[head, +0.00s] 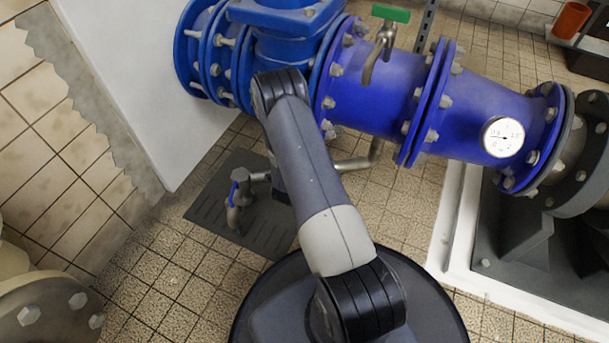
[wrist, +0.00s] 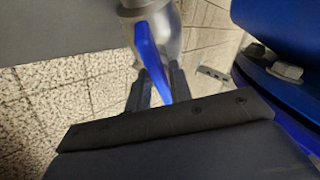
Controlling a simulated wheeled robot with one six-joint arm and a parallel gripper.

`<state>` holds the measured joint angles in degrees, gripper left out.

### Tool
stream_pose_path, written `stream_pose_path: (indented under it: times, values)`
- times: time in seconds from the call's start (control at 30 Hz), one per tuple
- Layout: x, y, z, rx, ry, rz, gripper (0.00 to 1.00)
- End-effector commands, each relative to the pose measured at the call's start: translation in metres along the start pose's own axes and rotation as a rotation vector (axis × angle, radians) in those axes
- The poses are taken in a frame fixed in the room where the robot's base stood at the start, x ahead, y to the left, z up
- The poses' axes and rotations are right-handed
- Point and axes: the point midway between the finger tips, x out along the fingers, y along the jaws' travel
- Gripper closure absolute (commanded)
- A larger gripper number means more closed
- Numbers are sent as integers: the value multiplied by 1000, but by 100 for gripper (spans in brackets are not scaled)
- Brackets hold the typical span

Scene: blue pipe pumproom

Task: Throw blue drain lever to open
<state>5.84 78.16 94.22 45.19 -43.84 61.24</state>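The blue drain lever (head: 233,192) is on a small metal drain tap (head: 236,213) low over a dark floor grate in the head view. In the wrist view the blue lever (wrist: 149,60) hangs from the grey metal valve body (wrist: 168,20), slightly slanted. My gripper (wrist: 157,90) has its two dark fingers apart, one on each side of the lever's lower part. Whether either finger touches the lever is hard to tell.
A large blue flanged pipe (head: 390,95) runs above and right of the tap, with a green-handled tap (head: 387,40) and a round gauge (head: 503,137). A white panel (head: 150,80) stands at the left. A drain grate (head: 215,220) lies below. Tiled floor is clear in front.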

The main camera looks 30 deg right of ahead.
Motion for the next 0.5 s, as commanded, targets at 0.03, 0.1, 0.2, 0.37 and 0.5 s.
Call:
stream_pose_path:
  times: [0.03, 0.1, 0.2, 0.37, 0.5]
  values:
    - [0, 0, 0, 0, 0, 0, 75]
    - [0, 0, 0, 1, 0, 1, 70]
    - [0, 0, 0, 1, 0, 1, 67]
    - [-1, 0, 0, 2, 0, 0, 67]
    - [-13, -2, 0, 0, -1, 1, 67]
